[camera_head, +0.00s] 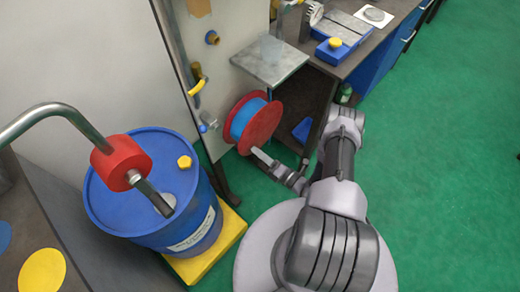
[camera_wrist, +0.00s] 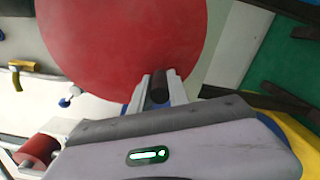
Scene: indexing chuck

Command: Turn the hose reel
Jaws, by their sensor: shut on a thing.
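The hose reel (camera_head: 262,125) has red side discs with blue hose wound between them and is mounted low on the pale panel. Its red disc (camera_wrist: 120,35) fills the upper left of the wrist view. A dark round crank handle (camera_wrist: 160,86) stands out from the disc near its lower edge. My gripper (camera_head: 262,155) reaches the reel's lower front rim in the head view. In the wrist view my gripper (camera_wrist: 160,92) has its two pale fingers on either side of the dark handle, shut on it. The handle's base is partly hidden by the fingers.
A blue drum (camera_head: 130,215) with a yellow cap stands on a yellow base (camera_head: 225,240) left of my arm. A small grey shelf (camera_head: 270,67) juts out above the reel. A workbench (camera_head: 365,55) stands behind. Green floor (camera_head: 440,190) is free at right.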

